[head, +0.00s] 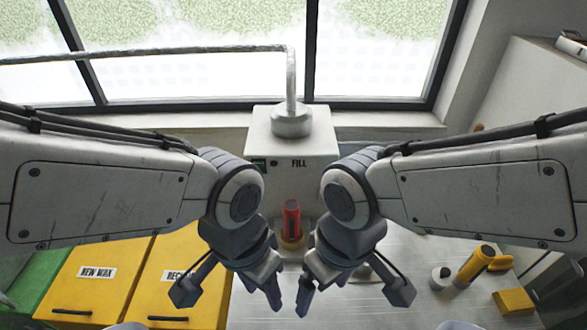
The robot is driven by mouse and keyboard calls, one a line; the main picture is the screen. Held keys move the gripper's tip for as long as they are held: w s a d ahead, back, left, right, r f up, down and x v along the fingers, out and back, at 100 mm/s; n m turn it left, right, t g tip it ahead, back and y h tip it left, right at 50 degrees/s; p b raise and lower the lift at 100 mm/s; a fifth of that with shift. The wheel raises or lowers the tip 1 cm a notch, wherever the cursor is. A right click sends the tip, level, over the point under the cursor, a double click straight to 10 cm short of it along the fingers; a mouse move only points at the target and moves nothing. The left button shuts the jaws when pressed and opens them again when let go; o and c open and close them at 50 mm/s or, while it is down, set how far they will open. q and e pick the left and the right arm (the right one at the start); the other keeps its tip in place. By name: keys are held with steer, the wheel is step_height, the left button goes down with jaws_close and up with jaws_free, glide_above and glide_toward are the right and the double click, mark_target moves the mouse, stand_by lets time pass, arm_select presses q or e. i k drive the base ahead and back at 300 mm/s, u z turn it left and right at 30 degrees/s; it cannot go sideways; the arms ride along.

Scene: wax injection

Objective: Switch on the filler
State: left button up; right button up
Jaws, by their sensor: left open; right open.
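The filler (317,150) is a pale box marked "FILL" at the back of the worktop, below the window. A pipe runs into a round fitting on its top. A small dark green panel (259,163) shows on its front left; I cannot tell its switch state. A red cylinder (291,214) stands upright on a yellow base in front of the filler. My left gripper (229,291) is open and empty, in front of and left of the red cylinder. My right gripper (352,296) is open and empty, in front of and right of it. Both are apart from the filler.
Yellow bins marked "NEW WAX" (82,292) and "RECY..." (165,290) stand at left, beside a green bin (50,265). At right lie a yellow cylinder-shaped tool (473,265), a yellow block (515,301) and a small white round object (440,279) on the metal worktop (425,252).

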mark_target(259, 164)
steer(key=z, duration=0.3)
steer(key=k, duration=1.1)
steer(key=u, duration=0.8)
steer(key=i, duration=0.5)
steer(key=u, duration=0.05)
